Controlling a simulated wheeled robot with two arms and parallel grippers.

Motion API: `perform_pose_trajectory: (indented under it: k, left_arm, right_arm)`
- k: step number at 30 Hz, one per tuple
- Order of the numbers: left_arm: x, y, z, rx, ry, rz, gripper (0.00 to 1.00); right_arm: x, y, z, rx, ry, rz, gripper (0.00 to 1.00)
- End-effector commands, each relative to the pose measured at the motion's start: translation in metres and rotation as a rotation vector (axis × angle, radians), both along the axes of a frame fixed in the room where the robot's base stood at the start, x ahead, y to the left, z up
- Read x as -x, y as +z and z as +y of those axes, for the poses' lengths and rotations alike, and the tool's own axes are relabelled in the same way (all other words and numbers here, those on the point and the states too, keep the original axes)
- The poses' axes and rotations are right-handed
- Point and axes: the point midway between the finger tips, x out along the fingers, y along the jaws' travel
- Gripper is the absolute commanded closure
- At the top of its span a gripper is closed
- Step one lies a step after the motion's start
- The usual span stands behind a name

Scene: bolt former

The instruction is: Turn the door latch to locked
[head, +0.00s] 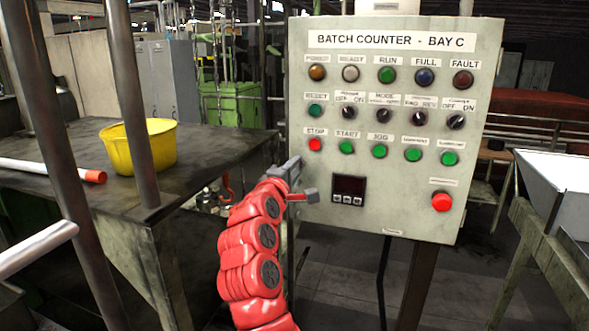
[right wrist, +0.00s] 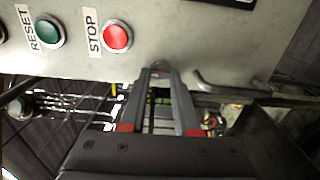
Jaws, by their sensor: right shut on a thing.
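The grey control panel (head: 395,225), headed "BATCH COUNTER - BAY C", stands upright ahead of me. My right gripper (head: 297,164) is at its left edge, a little below the red STOP button (head: 315,144). In the right wrist view, the gripper (right wrist: 160,72) has its two fingertips close together on a small part at the panel edge, which I take for the door latch (right wrist: 160,67). The fingers cover most of it, so its angle cannot be read. My left gripper is not in view.
STOP (right wrist: 117,37) and RESET (right wrist: 47,31) buttons lie near the right gripper. A grey bar handle (right wrist: 232,88) sits beside it. A yellow bucket (head: 160,146) stands on a dark table (head: 205,152) to the left. A metal hopper (head: 560,185) is at the right.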

Motion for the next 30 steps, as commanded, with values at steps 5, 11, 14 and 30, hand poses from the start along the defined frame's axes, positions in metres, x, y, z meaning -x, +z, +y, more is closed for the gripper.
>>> perform_pose_trajectory:
  k: [5,11,14,30]
  left_arm:
    - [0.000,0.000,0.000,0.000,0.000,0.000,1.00]
    - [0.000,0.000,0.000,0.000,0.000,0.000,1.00]
    - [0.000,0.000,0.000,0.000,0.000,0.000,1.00]
    - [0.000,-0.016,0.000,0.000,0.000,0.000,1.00]
  right_arm:
    - [0.000,-0.001,0.000,0.001,0.001,0.001,1.00]
    - [0.000,-0.001,0.000,0.001,0.000,0.001,0.48]
    - [0.000,-0.001,0.000,0.000,0.000,0.001,0.39]
    - [0.036,-0.004,0.014,-0.003,0.005,-0.003,0.39]
